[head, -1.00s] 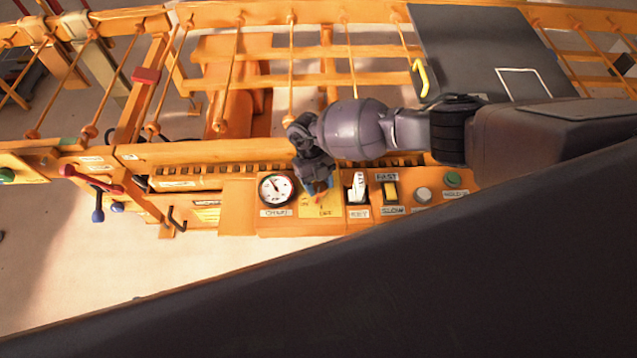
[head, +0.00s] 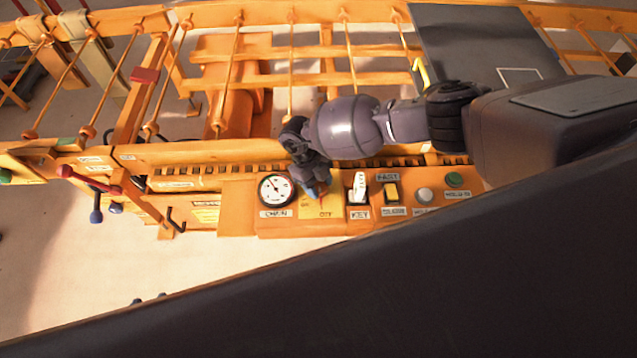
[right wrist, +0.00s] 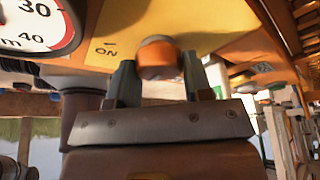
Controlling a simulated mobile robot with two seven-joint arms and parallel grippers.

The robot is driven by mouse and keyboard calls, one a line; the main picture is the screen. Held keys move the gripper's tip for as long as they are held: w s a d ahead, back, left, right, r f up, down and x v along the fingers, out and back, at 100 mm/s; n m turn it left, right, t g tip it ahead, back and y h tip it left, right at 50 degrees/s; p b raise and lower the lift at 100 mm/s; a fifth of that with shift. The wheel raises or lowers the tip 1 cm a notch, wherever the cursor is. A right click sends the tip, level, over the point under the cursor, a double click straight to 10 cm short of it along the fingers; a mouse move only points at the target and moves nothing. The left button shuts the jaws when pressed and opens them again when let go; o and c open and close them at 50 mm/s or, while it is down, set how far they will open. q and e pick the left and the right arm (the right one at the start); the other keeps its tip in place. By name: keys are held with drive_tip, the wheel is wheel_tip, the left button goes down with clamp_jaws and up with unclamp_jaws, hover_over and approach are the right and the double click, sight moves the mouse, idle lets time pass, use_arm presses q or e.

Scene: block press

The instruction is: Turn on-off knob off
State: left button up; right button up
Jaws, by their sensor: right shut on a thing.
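The on-off knob is the orange knob (right wrist: 158,58) on a yellow plate, seen in the right wrist view. The word ON is printed on the plate to its left there. In the head view the yellow plate (head: 312,212) lies between the gauge and the key switch, with an OFF label at its lower edge. My right gripper (right wrist: 158,76) has one finger on each side of the knob and is shut on it. In the head view my right gripper (head: 316,190) hides most of the knob. My left gripper is not in view.
A round chain gauge (head: 275,188) is left of the plate. An orange rail frame (head: 285,82) stands behind the panel.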

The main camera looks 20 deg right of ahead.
drive_tip(key=o, duration=0.9)
drive_tip(key=p+v, duration=0.1)
drive_tip(key=v, duration=0.9)
drive_tip(key=shift+w+r, duration=0.2)
drive_tip(key=shift+r, duration=0.15)
drive_tip(key=shift+a, duration=0.1)
